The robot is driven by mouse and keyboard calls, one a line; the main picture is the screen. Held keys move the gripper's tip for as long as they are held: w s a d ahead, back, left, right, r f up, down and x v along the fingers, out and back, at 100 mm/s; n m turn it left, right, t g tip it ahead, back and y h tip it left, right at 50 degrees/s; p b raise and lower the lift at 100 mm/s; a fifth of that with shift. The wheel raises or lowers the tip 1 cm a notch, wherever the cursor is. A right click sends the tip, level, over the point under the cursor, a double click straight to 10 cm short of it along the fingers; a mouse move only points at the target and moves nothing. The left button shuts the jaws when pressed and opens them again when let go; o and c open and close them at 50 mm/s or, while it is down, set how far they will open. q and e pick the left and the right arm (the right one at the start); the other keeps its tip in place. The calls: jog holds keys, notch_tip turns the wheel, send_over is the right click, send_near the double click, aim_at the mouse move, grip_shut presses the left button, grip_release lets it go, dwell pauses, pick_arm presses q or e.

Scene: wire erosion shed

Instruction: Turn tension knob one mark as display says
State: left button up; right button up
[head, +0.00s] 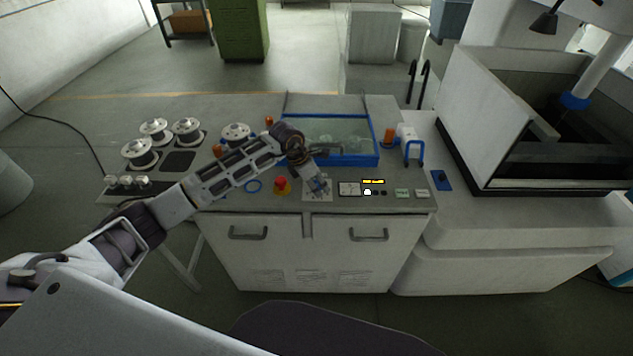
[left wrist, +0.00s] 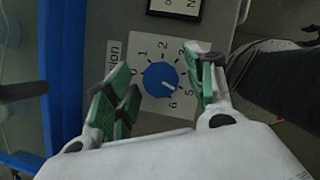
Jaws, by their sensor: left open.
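The tension knob (left wrist: 161,79) is round and blue with a white pointer line, on a white dial plate with black numerals. In the left wrist view the pointer slants down and right, toward the 5 and 6 side. My left gripper (left wrist: 163,72) is open with its green-padded fingers on either side of the knob, with gaps visible. My right gripper is out of view.
A blue-framed tank (head: 376,150) stands just behind the gripper. Small black buttons and a yellow label (head: 373,181) lie to the right.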

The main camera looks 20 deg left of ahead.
pick_arm(q)
jog(key=c, duration=1)
